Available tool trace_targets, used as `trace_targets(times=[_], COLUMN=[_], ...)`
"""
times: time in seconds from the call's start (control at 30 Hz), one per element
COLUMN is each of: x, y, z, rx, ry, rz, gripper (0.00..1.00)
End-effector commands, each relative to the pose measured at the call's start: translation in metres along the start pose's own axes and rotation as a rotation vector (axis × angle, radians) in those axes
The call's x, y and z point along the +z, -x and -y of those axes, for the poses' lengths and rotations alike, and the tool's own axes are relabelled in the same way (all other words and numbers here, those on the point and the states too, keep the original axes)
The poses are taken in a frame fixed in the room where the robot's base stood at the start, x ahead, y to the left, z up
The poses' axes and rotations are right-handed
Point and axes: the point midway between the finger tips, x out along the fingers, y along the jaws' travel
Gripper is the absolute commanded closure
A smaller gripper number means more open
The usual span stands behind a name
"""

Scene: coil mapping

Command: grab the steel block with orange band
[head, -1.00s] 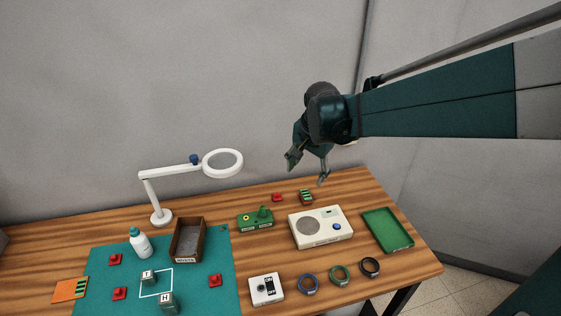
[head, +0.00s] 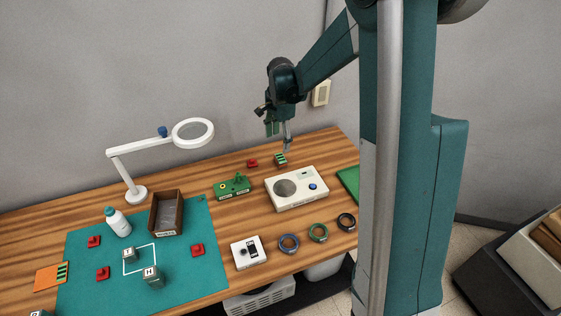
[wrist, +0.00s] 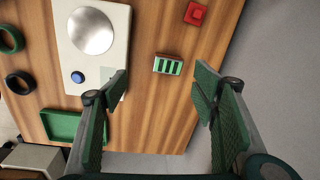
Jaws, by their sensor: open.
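Two small grey lettered blocks stand on the teal mat in the head view: one marked T or I (head: 128,255) inside the white square outline, and one marked H (head: 152,275) at its lower edge. A further grey block (head: 40,313) is cut off at the bottom left. I cannot make out an orange band on any of them. My gripper (head: 279,140) is open and empty above the back of the table, far from these blocks. In the wrist view my gripper (wrist: 162,78) has its fingers wide apart, with a green-striped block (wrist: 168,65) between and beyond them.
A white scale-like device (head: 297,190), green fixture (head: 232,187), brown bin (head: 166,215), white bottle (head: 118,222), magnifier lamp (head: 192,132) and white switch box (head: 249,252) stand on the table. Rings (head: 289,243) lie at the front. Red pieces (head: 197,250) are scattered about.

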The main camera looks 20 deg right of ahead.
Motion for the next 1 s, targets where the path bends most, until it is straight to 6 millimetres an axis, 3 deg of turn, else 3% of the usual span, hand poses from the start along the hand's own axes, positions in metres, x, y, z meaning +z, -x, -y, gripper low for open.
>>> trace_targets(times=[0.2,0.4,1.0], x=[-0.013,-0.019,-0.021], y=[-0.038,-0.06,-0.071], z=[0.016,0.023,0.025], rx=[0.038,0.062,0.07], ry=[-0.101,-0.162,-0.182], rz=[0.009,0.013,0.014], gripper=[0.41,0.41,0.41])
